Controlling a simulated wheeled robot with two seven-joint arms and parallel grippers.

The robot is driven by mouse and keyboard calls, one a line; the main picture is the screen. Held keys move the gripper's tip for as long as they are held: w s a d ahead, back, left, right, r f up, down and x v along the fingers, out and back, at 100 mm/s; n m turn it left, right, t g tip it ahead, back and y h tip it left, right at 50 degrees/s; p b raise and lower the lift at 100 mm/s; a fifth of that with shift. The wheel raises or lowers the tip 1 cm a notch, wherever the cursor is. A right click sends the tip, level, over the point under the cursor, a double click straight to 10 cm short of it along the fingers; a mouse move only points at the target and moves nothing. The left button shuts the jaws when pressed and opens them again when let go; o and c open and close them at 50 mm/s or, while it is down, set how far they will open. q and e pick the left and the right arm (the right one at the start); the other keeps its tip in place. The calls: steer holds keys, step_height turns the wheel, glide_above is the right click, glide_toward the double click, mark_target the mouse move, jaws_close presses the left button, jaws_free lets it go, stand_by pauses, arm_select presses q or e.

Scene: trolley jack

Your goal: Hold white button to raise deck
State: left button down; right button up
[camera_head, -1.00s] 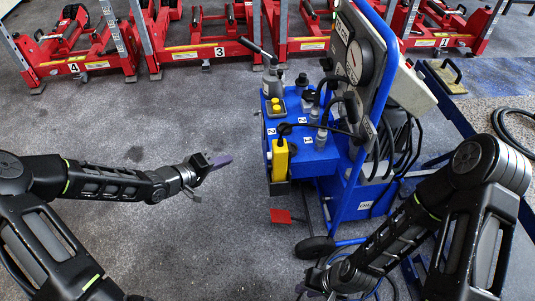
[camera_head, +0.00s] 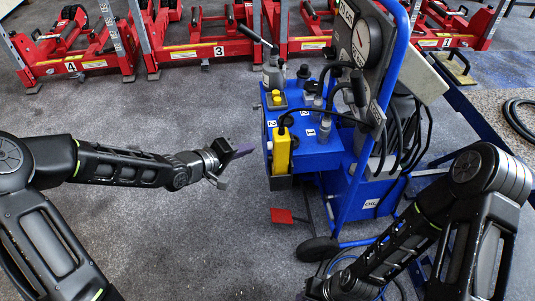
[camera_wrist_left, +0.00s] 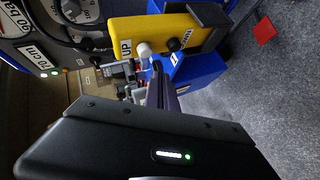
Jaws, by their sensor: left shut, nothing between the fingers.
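The yellow control box (camera_head: 282,153) hangs on the side of the blue cart (camera_head: 318,150). It shows large in the left wrist view (camera_wrist_left: 190,32), with a white button (camera_wrist_left: 144,49) beside the word UP and a black button (camera_wrist_left: 173,44) next to it. My left gripper (camera_head: 243,151) is shut and empty, its purple fingers pointing at the box with a small gap left. In the left wrist view its fingertips (camera_wrist_left: 156,68) lie just below the white button. My right gripper is low at the cart's foot, its fingers not clear.
Red lifting frames (camera_head: 210,50) stand along the back. The cart carries a gauge panel (camera_head: 362,40), levers and black cables. The grey floor left of the cart is clear.

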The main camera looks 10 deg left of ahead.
mark_target(269, 146)
arm_select(q)
steer(key=shift+w+d+b, duration=0.2)
steer(key=shift+d+b, duration=0.15)
steer(key=shift+d, duration=0.6)
steer(key=shift+d, duration=0.1)
stand_by(1.3)
steer(key=shift+w+d, duration=0.1)
steer(key=shift+d, duration=0.2)
